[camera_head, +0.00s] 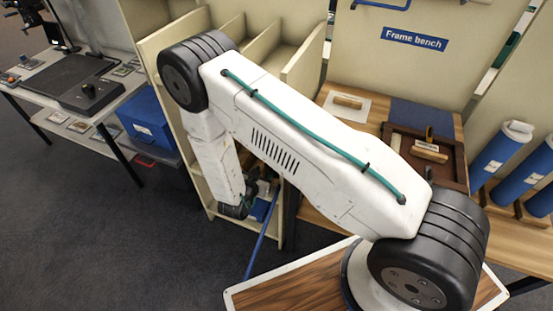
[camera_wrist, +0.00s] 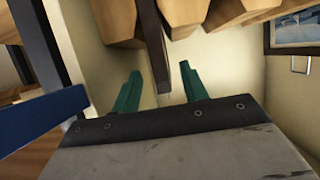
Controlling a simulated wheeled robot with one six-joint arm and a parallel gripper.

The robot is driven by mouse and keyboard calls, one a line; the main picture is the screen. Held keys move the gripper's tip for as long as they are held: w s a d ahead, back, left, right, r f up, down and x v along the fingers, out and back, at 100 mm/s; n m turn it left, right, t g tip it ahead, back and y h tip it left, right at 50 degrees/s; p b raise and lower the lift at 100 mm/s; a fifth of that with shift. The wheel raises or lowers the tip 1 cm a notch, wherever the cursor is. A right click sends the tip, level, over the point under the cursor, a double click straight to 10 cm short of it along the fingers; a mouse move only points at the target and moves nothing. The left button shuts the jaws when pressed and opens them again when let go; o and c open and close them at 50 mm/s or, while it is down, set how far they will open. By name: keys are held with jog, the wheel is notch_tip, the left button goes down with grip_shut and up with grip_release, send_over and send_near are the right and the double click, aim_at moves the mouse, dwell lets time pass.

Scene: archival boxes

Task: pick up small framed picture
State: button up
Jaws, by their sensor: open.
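My gripper (camera_wrist: 160,88) is open, with its two green fingers apart in the wrist view. A dark, narrow upright piece (camera_wrist: 158,50) reaches down between the fingers; I cannot tell whether it is a picture frame seen edge-on or whether a finger touches it. A framed picture (camera_wrist: 297,27) with a dark frame and bluish image is partly in view at the upper right, apart from the fingers. In the head view my gripper is low by the pale shelf unit (camera_head: 215,100), largely hidden by my arm, and no small framed picture can be made out there.
Wooden pieces (camera_wrist: 205,12) hang close above the fingers. A blue bar (camera_wrist: 40,122) crosses the wrist view's left. In the head view, the frame bench (camera_head: 445,205) with a dark wooden tray stands right, with blue rolls (camera_head: 500,150) beyond. Dark carpet lies open at left.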

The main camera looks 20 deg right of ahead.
jog(key=x, duration=0.7)
jog(key=shift+f, duration=0.35)
grip_shut()
